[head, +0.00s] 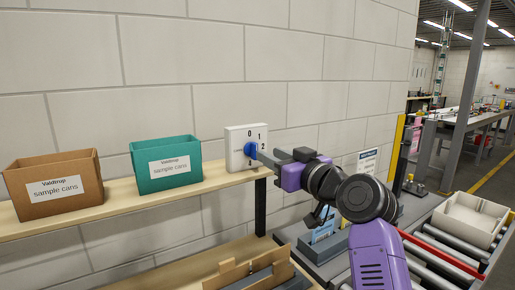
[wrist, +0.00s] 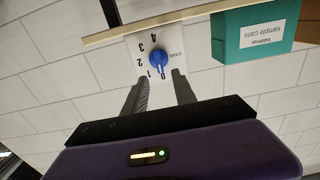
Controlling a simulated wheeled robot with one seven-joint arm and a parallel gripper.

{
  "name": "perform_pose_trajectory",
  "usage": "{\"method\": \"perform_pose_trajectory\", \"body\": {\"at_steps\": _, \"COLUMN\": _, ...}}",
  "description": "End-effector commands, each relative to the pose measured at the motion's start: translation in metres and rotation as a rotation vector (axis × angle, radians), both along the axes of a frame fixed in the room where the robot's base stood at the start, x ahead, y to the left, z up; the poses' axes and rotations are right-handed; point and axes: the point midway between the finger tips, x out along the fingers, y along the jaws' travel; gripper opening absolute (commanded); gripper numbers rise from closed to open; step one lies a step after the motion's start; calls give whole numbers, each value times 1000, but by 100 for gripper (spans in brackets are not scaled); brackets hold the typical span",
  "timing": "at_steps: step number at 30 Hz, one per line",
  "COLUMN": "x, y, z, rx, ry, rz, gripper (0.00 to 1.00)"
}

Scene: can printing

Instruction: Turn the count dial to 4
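A wooden shelf (head: 110,200) runs below the dial. A teal sample-cans box (head: 167,150) stands left of the dial, and a brown one (head: 54,172) farther left. A lower bench holds an open cardboard tray (head: 240,275). A roller conveyor (head: 440,255) with a white bin (head: 470,218) is at right.

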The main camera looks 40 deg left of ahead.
Motion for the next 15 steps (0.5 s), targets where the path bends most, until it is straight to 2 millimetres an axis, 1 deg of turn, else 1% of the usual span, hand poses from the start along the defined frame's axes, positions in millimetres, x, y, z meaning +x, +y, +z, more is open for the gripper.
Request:
{"method": "perform_pose_trajectory", "body": {"at_steps": 1, "x": 2, "y": 8, "z": 1, "rx": -1, "ry": 4, "rz": 2, "gripper": 33}}
{"method": "perform_pose_trajectory", "body": {"at_steps": 7, "x": 13, "y": 34, "z": 1, "rx": -1, "ry": 3, "rz": 1, "gripper": 33}}
{"method": "perform_pose_trajectory", "body": {"at_steps": 12, "x": 19, "y": 47, "z": 1, "rx": -1, "ry": 1, "rz": 1, "gripper": 33}}
{"method": "perform_pose_trajectory", "body": {"at_steps": 15, "x": 21, "y": 52, "z": 0, "rx": 0, "ry": 2, "rz": 0, "gripper": 33}}
